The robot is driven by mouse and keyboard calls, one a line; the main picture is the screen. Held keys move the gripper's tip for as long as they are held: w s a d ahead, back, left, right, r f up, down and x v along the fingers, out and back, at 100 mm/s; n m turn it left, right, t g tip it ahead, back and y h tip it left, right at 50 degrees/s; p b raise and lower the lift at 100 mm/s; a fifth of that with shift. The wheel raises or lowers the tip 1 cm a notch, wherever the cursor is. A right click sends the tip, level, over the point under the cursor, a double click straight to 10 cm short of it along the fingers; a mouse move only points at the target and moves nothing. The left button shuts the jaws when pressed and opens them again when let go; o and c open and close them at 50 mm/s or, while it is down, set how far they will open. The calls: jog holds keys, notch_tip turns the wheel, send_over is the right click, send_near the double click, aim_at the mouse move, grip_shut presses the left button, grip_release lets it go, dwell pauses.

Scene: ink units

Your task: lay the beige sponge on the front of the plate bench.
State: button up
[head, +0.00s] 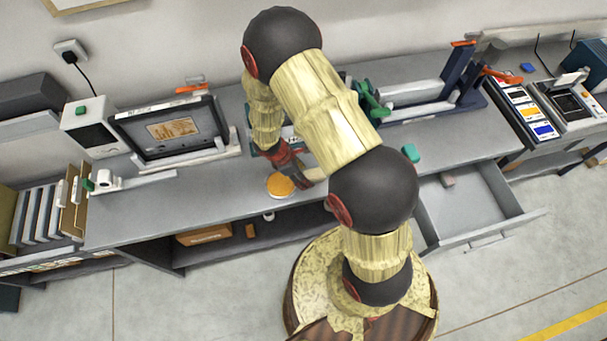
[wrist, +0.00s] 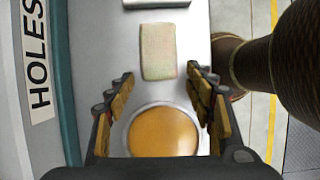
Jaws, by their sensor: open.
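The beige sponge (wrist: 158,52) lies flat on the grey bench top in the wrist view, just beyond my fingertips and roughly centred between them. In the head view my arm hides most of that spot, and I cannot make the sponge out clearly. My gripper (wrist: 160,76) is open and empty, with one finger to each side. It also shows in the head view (head: 290,168), low over the front part of the grey bench (head: 200,200). I cannot tell the gripper's exact height above the top.
A round orange-topped dish (head: 281,185) sits between my fingers' bases in the wrist view (wrist: 162,132). A "HOLES" label (wrist: 38,60) runs along the left there. A framed screen (head: 170,129) stands left, a green block (head: 410,153) right. A drawer (head: 465,205) hangs open.

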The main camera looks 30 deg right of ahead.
jog(key=w+a+r+m+t, duration=0.1)
jog(key=a+r+m, duration=0.1)
jog(key=r, duration=0.8)
jog(key=w+a+r+m, duration=0.1)
jog(key=a+r, duration=0.1)
jog(key=r, duration=0.9)
jog(key=s+a+r+m+t+y, duration=0.2)
jog(key=s+r+m, duration=0.4)
jog(key=r, duration=0.6)
jog(key=s+a+r+m+t+y, duration=0.1)
jog(key=s+r+m+t+y, duration=0.1)
jog(key=s+r+m, duration=0.3)
jog(key=s+r+t, duration=0.1)
jog(key=s+r, duration=0.3)
jog(key=r, duration=0.3)
jog(key=shift+s+a+r+m+t+p, duration=0.35)
jog(key=shift+s+r+m+t, duration=0.05)
notch_tip(320, 180, down, 19)
jog(key=b, duration=1.9)
jog(key=shift+f, duration=0.15)
